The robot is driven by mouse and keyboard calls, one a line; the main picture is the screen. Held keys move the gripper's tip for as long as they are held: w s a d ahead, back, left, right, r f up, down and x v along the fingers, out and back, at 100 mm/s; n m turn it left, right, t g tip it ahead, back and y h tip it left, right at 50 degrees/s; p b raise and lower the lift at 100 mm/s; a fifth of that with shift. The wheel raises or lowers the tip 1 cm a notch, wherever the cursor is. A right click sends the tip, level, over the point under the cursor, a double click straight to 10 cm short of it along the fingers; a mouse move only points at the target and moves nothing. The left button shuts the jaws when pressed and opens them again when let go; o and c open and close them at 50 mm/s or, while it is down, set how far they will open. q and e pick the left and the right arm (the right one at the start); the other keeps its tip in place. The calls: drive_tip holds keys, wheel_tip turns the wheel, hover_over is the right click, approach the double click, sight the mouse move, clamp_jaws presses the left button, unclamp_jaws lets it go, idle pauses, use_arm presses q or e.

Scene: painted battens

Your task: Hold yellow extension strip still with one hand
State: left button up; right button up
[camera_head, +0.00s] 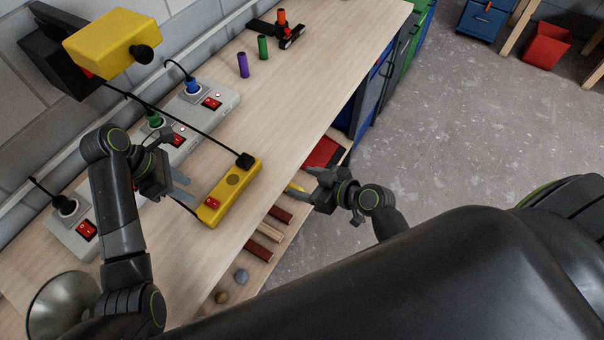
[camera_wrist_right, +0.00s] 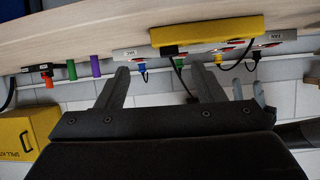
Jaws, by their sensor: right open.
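The yellow extension strip (camera_head: 222,201) lies on the wooden bench near its front edge. It has a red switch and a black plug (camera_head: 245,160) at its far end. It also shows in the right wrist view (camera_wrist_right: 222,31). My left gripper (camera_head: 187,188) is just left of the strip, fingers apart, pointing towards it. I cannot tell whether a finger touches it. My right gripper (camera_head: 306,182) is open and empty off the bench's front edge, to the right of the strip. In its wrist view the spread fingers (camera_wrist_right: 158,75) point towards the bench and strip.
Grey socket strips (camera_head: 206,103) with plugs line the wall side. A black cable (camera_head: 180,122) crosses to the black plug. Green (camera_head: 263,47) and purple (camera_head: 242,65) cylinders stand farther back. A lower shelf (camera_head: 262,237) holds small pieces. The bench's far stretch is largely clear.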

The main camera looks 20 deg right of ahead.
wheel_tip(320, 180, up, 3)
drive_tip(key=a, duration=0.1)
drive_tip(key=n, duration=0.1)
approach(251, 162)
drive_tip(key=shift+y, duration=0.4)
drive_tip(key=x, duration=0.9)
drive_tip(key=shift+w+f, duration=0.3)
